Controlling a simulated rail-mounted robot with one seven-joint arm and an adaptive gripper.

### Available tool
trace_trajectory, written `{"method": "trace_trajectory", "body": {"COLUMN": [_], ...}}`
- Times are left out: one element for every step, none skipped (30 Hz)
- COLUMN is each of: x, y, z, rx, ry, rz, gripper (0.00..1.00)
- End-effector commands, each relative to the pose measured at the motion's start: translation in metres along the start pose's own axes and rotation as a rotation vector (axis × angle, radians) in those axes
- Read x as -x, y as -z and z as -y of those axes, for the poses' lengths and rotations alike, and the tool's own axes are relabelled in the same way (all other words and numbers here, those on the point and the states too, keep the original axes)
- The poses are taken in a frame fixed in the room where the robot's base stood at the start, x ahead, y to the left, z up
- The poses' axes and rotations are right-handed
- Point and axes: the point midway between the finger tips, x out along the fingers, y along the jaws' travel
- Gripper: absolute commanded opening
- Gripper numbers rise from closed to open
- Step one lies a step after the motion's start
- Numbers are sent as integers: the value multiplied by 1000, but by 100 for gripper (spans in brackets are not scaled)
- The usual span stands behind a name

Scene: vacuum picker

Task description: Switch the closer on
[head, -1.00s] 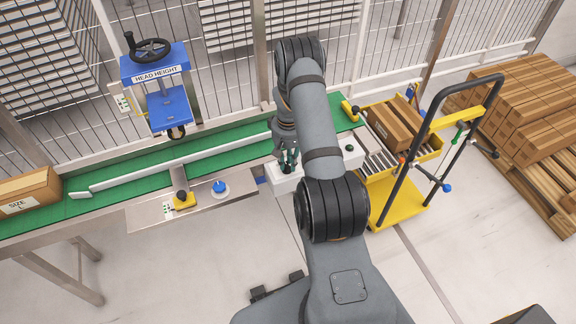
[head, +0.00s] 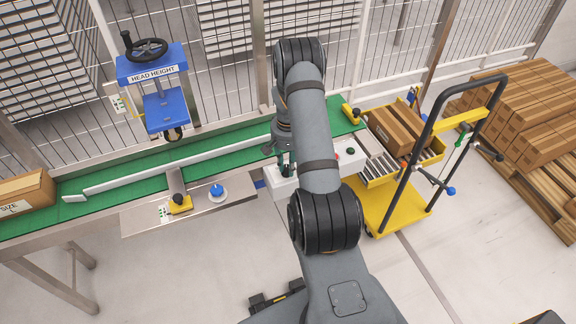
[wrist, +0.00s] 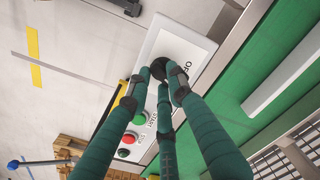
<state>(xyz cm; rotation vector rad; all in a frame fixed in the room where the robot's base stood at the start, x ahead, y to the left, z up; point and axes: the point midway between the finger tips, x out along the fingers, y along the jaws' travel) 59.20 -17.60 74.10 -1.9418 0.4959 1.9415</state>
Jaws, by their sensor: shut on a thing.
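The closer's controls are on a white control box (head: 345,155), partly hidden behind my arm in the head view. In the wrist view its white panel (wrist: 188,38) carries a black rotary knob (wrist: 158,66), partly printed letters beside it, a green button (wrist: 141,118) and a red button (wrist: 124,153). My gripper (head: 284,170) is down at the left part of the box. In the wrist view its teal fingers (wrist: 158,76) are shut around the knob. The fingertips cover part of the knob, so its exact pointing is unclear.
The green conveyor (head: 225,142) runs behind the box, with a carton (head: 25,195) at its left. A blue head-height press (head: 158,95) stands over it. A pallet of cartons (head: 535,110) stands beyond.

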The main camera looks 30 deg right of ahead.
Motion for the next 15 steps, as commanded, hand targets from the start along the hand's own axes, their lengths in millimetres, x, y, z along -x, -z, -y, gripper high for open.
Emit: {"method": "trace_trajectory", "body": {"x": [0, 0, 0, 0, 0, 0, 0, 0, 0, 0, 0, 0, 0, 0, 0], "y": [0, 0, 0, 0, 0, 0, 0, 0, 0, 0, 0, 0, 0, 0, 0], "z": [0, 0, 0, 0, 0, 0, 0, 0, 0, 0, 0, 0, 0, 0, 0], "rx": [-4, -4, -4, -4, -4, -4, -4, -4, -3, -3, -3, -3, -2, -2, -2], "ry": [1, 1, 1, 1, 1, 1, 1, 1, 1, 1, 1, 1, 1, 1, 1], "rz": [1, 1, 1, 1, 1, 1, 1, 1, 1, 1, 1, 1, 1, 1, 1], "gripper": [0, 0, 0, 0, 0, 22, 24, 26, 28, 30, 32, 34, 36, 38, 40]}}
